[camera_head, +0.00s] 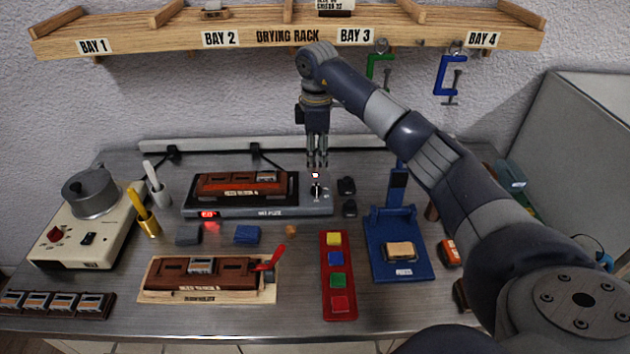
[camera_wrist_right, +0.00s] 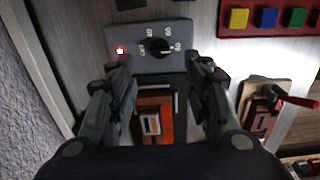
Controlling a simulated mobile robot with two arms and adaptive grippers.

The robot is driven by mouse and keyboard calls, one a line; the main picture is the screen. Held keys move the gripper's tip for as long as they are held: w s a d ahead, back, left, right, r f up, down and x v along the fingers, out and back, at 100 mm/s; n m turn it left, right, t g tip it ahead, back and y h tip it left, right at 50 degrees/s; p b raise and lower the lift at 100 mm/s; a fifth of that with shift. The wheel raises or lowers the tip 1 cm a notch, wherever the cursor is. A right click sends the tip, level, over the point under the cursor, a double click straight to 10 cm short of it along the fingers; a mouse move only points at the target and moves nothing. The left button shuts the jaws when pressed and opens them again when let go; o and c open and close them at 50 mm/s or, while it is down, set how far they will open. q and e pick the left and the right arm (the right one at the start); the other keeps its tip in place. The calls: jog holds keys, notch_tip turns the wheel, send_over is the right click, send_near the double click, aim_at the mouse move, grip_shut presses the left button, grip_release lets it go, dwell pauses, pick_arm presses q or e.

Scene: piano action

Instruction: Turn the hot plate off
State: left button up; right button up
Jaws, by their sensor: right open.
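The hot plate (camera_head: 240,212) is a low grey unit at the back middle of the bench, with a brown wooden block (camera_head: 238,184) on its top. A red display (camera_head: 208,214) glows at its front left. Its black knob (camera_head: 317,191) is on the right-hand panel; it also shows in the wrist view (camera_wrist_right: 160,48), with small marks around it and a lit red light (camera_wrist_right: 120,50). The knob's exact setting is hard to read. My right gripper (camera_head: 317,164) points down above and just behind the knob. In the wrist view its fingers (camera_wrist_right: 160,70) are apart and empty.
A blue stand (camera_head: 403,265) is at the right, beside a red tray (camera_head: 338,309) of coloured blocks. A second wooden block (camera_head: 170,273) lies in front of the hot plate. A cream heater with a pot (camera_head: 91,195) is at the left. The drying rack (camera_head: 135,45) hangs above.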

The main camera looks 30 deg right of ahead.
aim_at(316, 186)
notch_tip(316, 186, down, 9)
jog(key=shift+f+p, duration=0.1)
jog(key=shift+p, duration=0.9)
grip_shut()
